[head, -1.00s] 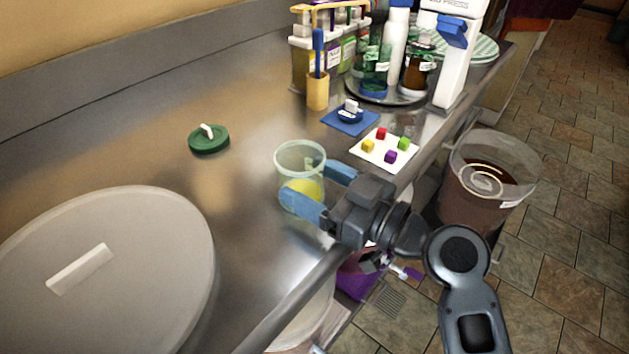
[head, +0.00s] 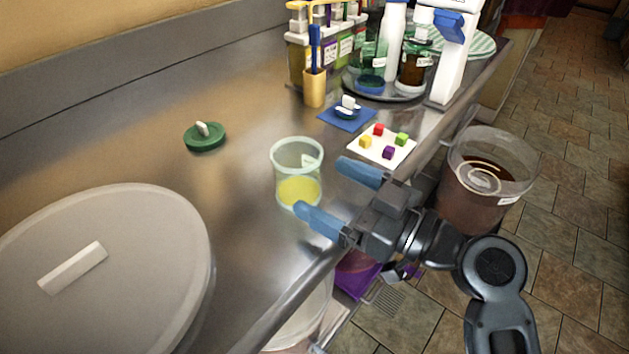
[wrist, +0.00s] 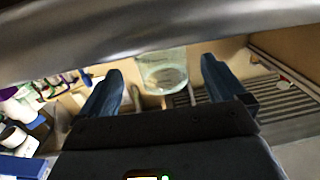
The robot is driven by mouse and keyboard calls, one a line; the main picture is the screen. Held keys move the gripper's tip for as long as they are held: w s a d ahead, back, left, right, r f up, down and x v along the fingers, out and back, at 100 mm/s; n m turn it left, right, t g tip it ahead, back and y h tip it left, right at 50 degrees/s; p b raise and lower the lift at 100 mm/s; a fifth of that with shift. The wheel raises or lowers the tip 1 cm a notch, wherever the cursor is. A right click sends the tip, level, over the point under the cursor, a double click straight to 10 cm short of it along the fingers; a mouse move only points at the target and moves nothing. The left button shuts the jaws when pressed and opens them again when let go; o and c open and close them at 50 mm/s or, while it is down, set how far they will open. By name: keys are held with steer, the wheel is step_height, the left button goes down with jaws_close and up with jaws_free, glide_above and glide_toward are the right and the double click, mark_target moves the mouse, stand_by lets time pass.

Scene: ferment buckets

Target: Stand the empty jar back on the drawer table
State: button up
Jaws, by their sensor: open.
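The clear jar (head: 297,160) stands upright on the metal counter (head: 235,215), a little in from its front edge. Its lower part looks yellow, and a pale label shows on its side. My gripper (head: 335,192) is open, with its blue fingers to the right of the jar and pointing towards it. The fingers appear apart from the jar. A green lid (head: 205,137) with a pale handle lies on the counter to the left of the jar.
A large round lid (head: 130,250) fills the near left. A white card with coloured cubes (head: 381,146), a blue mat (head: 347,118) and a tray of bottles (head: 385,90) lie beyond. A bucket of dark liquid (head: 487,178) stands right, off the counter.

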steer(key=b+v, duration=0.1)
steer(key=v, duration=0.7)
steer(key=s+d+f+m+t+h, duration=0.2)
steer(key=s+d+f+m+h, duration=0.25)
steer(key=s+f, duration=0.2)
steer(key=s+d+f+m+t+h, duration=0.1)
steer(key=s+d+f+m+h, duration=0.3)
steer(key=s+f+m+h, duration=0.3)
steer(key=s+d+r+t+h, duration=0.1)
steer(key=s+d+r, duration=0.1)
steer(key=s, duration=0.6)
steer(key=s+d+r+t+h, duration=0.1)
steer(key=s+r, duration=0.3)
steer(key=s, duration=0.5)
steer(key=shift+d+r+h, duration=0.3)
steer(key=shift+d+h, duration=0.45)
steer(key=shift+d, duration=0.05)
